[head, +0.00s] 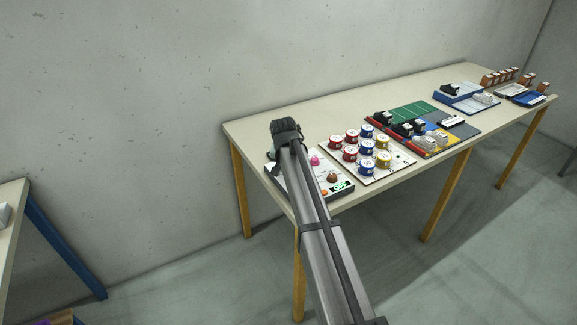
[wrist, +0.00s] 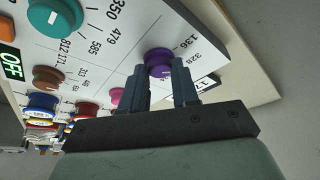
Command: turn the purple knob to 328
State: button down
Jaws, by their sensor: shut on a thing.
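The purple knob (wrist: 158,62) shows in the wrist view on a white panel (wrist: 205,48), with the printed numbers 136 and 328 beside it on the right. My gripper (wrist: 160,80) is shut on the purple knob, with one dark finger on each side of it. The knob's pointer is too small to read. In the head view my gripper (head: 286,136) is over the panel (head: 316,190) at the table's left end, and my arm and gripper hide the purple knob there.
The panel also bears a teal knob (wrist: 54,16), a brown knob (wrist: 48,76), a pink knob (wrist: 117,95) and a lit OFF display (wrist: 10,64). A board with several red, blue and yellow round pieces (head: 367,147) lies to the right on the table (head: 260,123). A wall stands behind.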

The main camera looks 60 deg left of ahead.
jog(key=c, duration=0.8)
grip_release()
jog(key=shift+c, duration=0.2)
jog(key=v, duration=1.3)
jog(key=shift+s+r, duration=0.15)
jog(key=shift+r, duration=0.2)
jog(key=shift+d, duration=0.1)
